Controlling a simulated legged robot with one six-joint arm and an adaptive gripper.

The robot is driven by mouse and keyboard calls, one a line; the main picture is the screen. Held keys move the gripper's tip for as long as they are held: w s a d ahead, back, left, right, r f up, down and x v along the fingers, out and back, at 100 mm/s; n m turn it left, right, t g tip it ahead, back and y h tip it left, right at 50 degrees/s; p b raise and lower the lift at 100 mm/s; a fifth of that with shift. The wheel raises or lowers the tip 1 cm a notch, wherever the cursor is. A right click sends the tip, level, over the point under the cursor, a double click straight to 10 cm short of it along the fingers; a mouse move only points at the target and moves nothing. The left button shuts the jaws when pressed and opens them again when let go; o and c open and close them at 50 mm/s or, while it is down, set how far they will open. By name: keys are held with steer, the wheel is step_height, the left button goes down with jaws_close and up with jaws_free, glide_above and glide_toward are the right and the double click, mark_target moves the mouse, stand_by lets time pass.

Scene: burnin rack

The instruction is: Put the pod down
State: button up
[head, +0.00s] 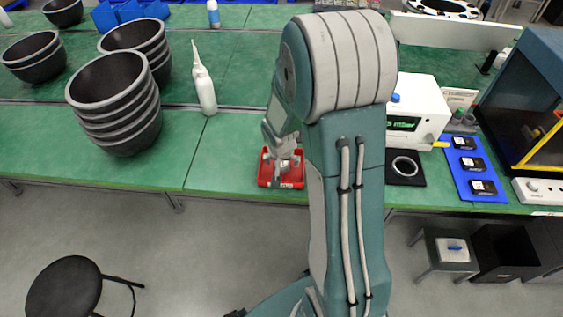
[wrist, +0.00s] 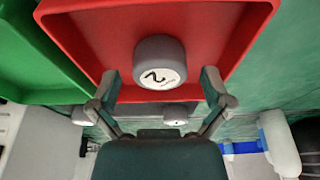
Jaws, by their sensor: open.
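A grey round pod (wrist: 160,66) with a white label and a dark mark sits in the red tray (wrist: 85,28) in the wrist view. My gripper (wrist: 161,78) is open, with one finger on each side of the pod and a visible gap on both sides. A second grey pod (wrist: 174,114) with a white label shows beyond the fingers, partly hidden by my gripper. In the head view the red tray (head: 264,181) lies near the front edge of the green bench, with my gripper (head: 284,163) over it. The pods there are too small to tell apart.
A green tray (wrist: 30,62) adjoins the red tray in the wrist view. On the bench are stacked dark bowls (head: 115,105), a white bottle (head: 204,90), a white device with a display (head: 418,103), a black mat with a ring (head: 405,182) and a blue mat (head: 463,180) with black blocks.

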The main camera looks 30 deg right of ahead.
steer(key=v, duration=1.2)
steer(key=s+a+r+n+t+y, duration=0.1)
steer(key=s+a+r+n, duration=0.2)
steer(key=s+a+r, duration=0.2)
steer(key=s+a+r+n+t, duration=0.2)
steer(key=s+a+r, duration=0.3)
steer(key=s+r, duration=0.3)
steer(key=s+n, duration=0.1)
steer(key=s, duration=0.2)
steer(key=shift+s+a+n+y, duration=0.15)
steer(key=shift+a+n+y, duration=0.25)
steer(key=shift+r, duration=0.15)
